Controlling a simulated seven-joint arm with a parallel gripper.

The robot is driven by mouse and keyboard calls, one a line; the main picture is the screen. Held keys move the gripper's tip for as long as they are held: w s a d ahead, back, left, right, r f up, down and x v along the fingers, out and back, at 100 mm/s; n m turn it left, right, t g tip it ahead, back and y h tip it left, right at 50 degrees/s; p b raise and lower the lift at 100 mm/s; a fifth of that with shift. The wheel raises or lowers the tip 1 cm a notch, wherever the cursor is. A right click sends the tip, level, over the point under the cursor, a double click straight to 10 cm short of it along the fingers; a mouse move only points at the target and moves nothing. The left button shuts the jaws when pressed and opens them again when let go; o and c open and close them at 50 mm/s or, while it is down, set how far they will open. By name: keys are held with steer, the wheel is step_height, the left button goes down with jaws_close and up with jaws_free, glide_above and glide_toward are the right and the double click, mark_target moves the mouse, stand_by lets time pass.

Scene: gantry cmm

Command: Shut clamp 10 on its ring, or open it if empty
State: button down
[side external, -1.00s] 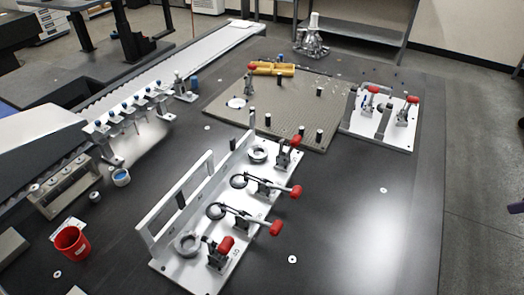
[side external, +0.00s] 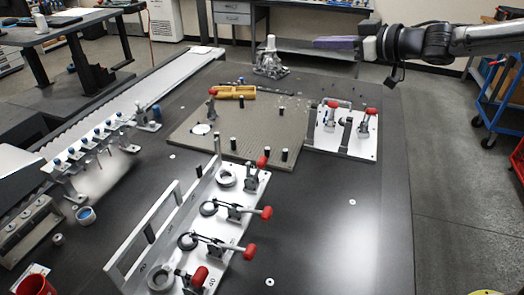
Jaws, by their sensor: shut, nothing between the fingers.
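A white fixture plate (side external: 222,243) holds a row of clamps with red handles. The number marks are too small to read surely, so I cannot tell which clamp is 10. The nearest clamp (side external: 199,277) and the farthest clamp (side external: 262,163) have raised handles and arms off their rings. Grey rings lie beside them, a near ring (side external: 160,277) and a far ring (side external: 226,177). The two middle clamps, with handles (side external: 249,250) and (side external: 266,212) lying outward, reach arms over dark round parts. My gripper (side external: 318,43), with purple fingers shut and empty, is at upper right, far from the fixture.
A second white plate (side external: 342,142) with red-handled clamps stands at the right of the perforated plate (side external: 190,143). A white upright frame (side external: 145,240) edges the fixture's left side. A red cup (side external: 32,283) is at lower left. The dark table (side external: 320,215) is clear on the right.

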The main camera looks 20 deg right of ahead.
steer(key=w+a+f+n+g+y, duration=0.1)
steer(key=w+a+f+g, duration=0.15)
steer(key=f, duration=0.45)
steer(key=w+a+f+n+g+y, duration=0.1)
steer(key=w+a+f+n+y, duration=0.2)
steer(key=f, duration=0.4)
steer(key=m+g+h, duration=0.1)
steer(key=g, duration=0.1)
glide_above(264, 159)
steer(key=s+d, duration=0.3)
step_height(264, 159, down, 14)
steer(key=r, duration=0.1)
steer(key=shift+w+a+f, duration=0.55)
steer(key=shift+a+f, duration=0.05)
steer(key=shift+f, duration=0.75)
steer(key=shift+w+a+f, duration=0.55)
steer(key=shift+a+f, duration=0.05)
steer(key=shift+f, duration=0.8)
steer(key=shift+w+a+f, duration=0.55)
steer(key=shift+a+f, duration=0.05)
steer(key=shift+f, duration=0.75)
steer(key=shift+s+d, duration=0.2)
steer(key=shift+d, duration=0.05)
